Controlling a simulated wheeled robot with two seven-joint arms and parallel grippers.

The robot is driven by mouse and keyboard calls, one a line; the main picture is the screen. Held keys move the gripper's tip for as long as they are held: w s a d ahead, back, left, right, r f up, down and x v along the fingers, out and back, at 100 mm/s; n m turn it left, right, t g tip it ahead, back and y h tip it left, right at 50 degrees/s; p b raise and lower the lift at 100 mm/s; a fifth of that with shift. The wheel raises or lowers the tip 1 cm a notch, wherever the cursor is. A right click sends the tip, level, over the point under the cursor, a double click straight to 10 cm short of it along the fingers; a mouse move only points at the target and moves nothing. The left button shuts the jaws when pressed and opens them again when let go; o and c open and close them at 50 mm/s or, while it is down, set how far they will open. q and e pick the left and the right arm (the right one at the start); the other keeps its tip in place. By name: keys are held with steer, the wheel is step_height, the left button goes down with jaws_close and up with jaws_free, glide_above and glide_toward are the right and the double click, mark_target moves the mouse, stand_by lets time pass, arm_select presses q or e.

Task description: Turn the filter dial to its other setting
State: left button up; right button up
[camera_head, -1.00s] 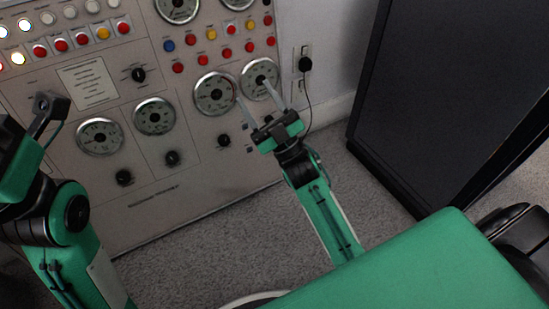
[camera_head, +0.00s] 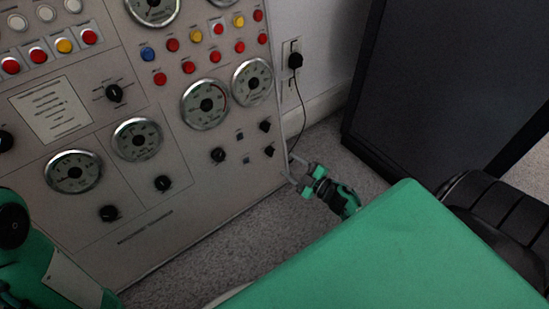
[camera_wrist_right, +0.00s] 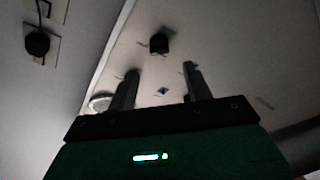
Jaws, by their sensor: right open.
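The control panel (camera_head: 190,225) carries several black dials, and their labels are too small to read, so I cannot tell which is the filter dial. Near the panel's lower right are an upper dial (camera_head: 265,126), a lower dial (camera_head: 269,151) and a dial further left (camera_head: 218,155). My right gripper (camera_head: 291,171) is open and empty by the panel's right edge, beside the lower dial. In the right wrist view, a black knob (camera_wrist_right: 159,43) shows beyond and between the open fingertips (camera_wrist_right: 160,72), apart from them. My left gripper is out of view.
Round gauges (camera_head: 205,104) and coloured buttons (camera_head: 172,45) cover the panel above. A wall socket with a black plug (camera_head: 295,61) and hanging cable is just right of it. A large dark cabinet (camera_head: 430,80) stands at the right. Grey carpet (camera_head: 345,175) lies between.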

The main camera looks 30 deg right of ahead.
mark_target(273, 153)
steer(key=b+x, duration=0.2)
steer(key=x, duration=0.5)
steer(key=shift+w, duration=0.25)
steer(key=c, duration=1)
steer(key=shift+o, duration=0.2)
